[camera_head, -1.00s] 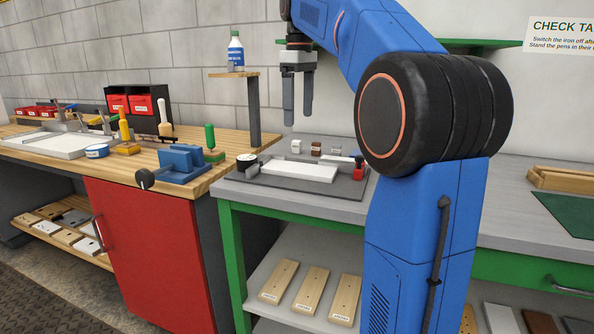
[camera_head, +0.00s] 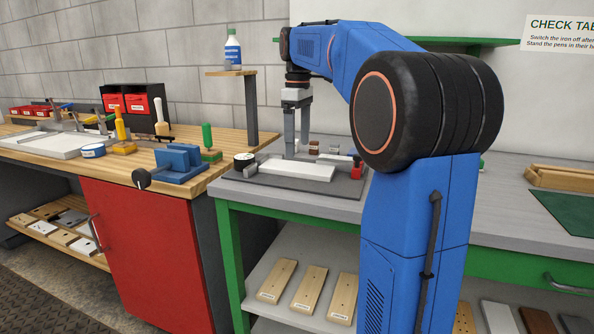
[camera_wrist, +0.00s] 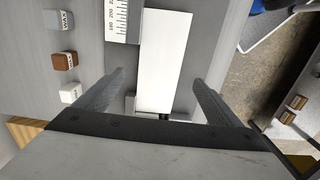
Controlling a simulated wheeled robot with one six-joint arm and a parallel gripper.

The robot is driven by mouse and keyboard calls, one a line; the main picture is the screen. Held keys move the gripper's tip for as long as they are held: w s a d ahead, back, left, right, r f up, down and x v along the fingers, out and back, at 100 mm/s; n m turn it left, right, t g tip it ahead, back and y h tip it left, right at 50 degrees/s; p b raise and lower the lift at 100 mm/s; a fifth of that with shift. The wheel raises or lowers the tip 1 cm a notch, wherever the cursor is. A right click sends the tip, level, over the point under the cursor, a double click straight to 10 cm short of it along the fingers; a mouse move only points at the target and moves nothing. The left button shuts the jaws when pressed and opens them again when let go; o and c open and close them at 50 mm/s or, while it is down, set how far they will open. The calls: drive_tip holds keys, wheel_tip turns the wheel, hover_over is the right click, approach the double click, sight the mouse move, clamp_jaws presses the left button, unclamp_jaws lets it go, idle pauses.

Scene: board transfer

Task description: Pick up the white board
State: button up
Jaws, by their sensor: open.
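The white board (camera_head: 297,171) lies flat on a dark grey plate (camera_head: 335,189) on the grey bench. It also shows in the wrist view (camera_wrist: 165,55) as a long white strip running away from the gripper. My gripper (camera_head: 297,153) is open and empty, pointing down over the board's back side in the head view. In the wrist view my gripper (camera_wrist: 158,78) has one finger on each side of the board, with a gap to both edges. I cannot tell the exact height of the fingertips over the plate.
A ruler (camera_wrist: 117,20) lies beside the board. Grey, brown (camera_wrist: 65,60) and white wax blocks stand in a row nearby. A round black-and-white item (camera_head: 244,161) and a small red item (camera_head: 357,162) flank the plate. A blue vise (camera_head: 181,163) stands on the wooden bench at left.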

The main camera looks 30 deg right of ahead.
sight(297, 167)
drive_tip(key=shift+w+f, duration=0.15)
drive_tip(key=shift+f, duration=3.05)
drive_tip(key=c, duration=1.4)
drive_tip(key=shift+r, duration=0.1)
wheel_tip(297, 167, up, 10)
drive_tip(key=shift+f, duration=0.1)
